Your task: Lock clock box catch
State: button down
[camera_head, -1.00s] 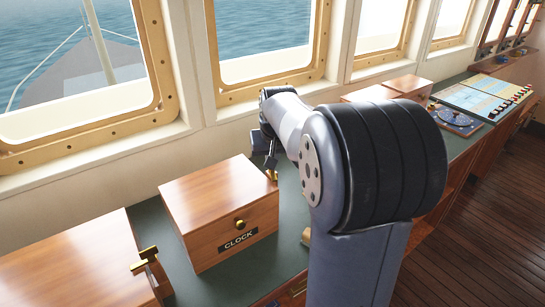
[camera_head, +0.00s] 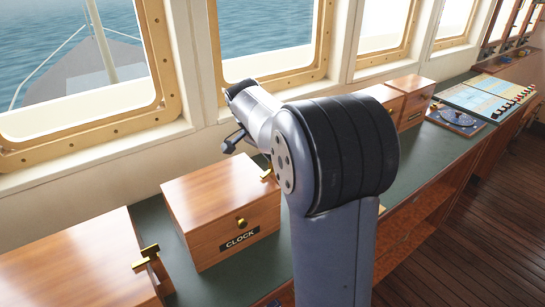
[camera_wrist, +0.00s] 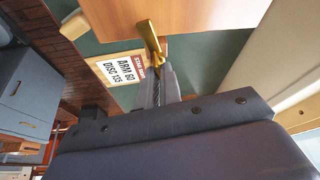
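The wooden clock box (camera_head: 195,205) stands on the green counter in the head view, its CLOCK label and round brass knob on the front. Its brass catch (camera_head: 267,174) shows at the right side, partly hidden by my arm. In the wrist view the brass catch (camera_wrist: 150,38) lies tilted against the wooden box side (camera_wrist: 205,18). My gripper (camera_wrist: 163,78) shows there with its narrow fingers close together, tips close to the catch's lower end; I cannot tell whether they touch. In the head view my gripper (camera_head: 235,140) is above the box's far right part. I see nothing held.
Another wooden box (camera_head: 75,265) with a brass catch (camera_head: 147,256) stands at the left. More wooden boxes (camera_head: 405,98) stand beyond my arm, before a chart panel (camera_head: 485,97). A printed card (camera_wrist: 122,72) lies on the counter. Window frames line the wall behind.

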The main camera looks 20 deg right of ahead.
jog(key=shift+w+m+g, duration=0.1)
jog(key=shift+m+g, duration=0.3)
jog(key=shift+m, duration=0.8)
jog(key=c, duration=1.6)
grip_release()
jog(key=w+v, duration=0.1)
jog(key=v, duration=0.9)
jog(key=shift+s+a+r, duration=0.25)
jog(key=shift+s+r, duration=0.1)
jog(key=shift+s, duration=0.1)
jog(key=shift+f, duration=0.1)
